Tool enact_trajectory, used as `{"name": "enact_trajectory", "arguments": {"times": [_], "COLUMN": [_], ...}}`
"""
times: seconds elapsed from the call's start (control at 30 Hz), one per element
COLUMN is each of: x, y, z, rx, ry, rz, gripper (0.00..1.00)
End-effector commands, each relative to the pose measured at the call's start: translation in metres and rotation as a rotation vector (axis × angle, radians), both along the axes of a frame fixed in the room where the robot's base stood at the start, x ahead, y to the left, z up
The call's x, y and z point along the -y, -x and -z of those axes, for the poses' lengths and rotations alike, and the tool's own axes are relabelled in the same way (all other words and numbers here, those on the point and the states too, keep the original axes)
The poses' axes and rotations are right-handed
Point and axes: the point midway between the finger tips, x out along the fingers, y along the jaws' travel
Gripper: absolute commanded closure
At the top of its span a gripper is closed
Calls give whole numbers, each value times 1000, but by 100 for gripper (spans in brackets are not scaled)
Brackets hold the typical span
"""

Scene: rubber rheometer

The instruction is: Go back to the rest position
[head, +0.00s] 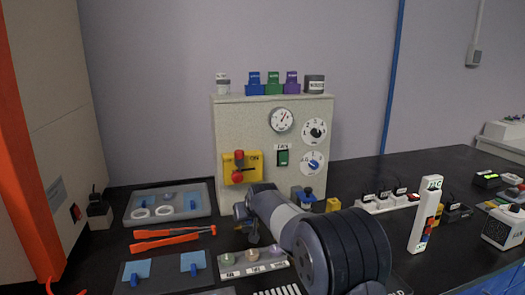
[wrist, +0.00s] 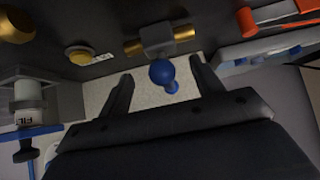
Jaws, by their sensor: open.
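My gripper (wrist: 164,82) is open in the wrist view, its two dark fingers spread apart. A blue ball-ended knob (wrist: 162,72) shows between the fingertips, and I cannot tell how far beyond them it is. The gap shows nothing held. In the head view my arm reaches in from the lower right toward the front of the beige instrument cabinet (head: 227,112). The fingers are hard to make out there.
The cabinet carries a gauge (head: 282,120), dials and a yellow plate with a red knob (head: 238,155). A white upright device (head: 424,214) stands right of my arm.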

Motion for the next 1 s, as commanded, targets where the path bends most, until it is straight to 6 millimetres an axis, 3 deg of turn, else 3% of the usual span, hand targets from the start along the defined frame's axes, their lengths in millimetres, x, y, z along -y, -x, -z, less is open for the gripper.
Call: {"name": "enact_trajectory", "arguments": {"times": [1.0], "x": [3], "y": [-6], "z": [1], "rx": [0], "ry": [-1], "rz": [-480], "gripper": [38]}}
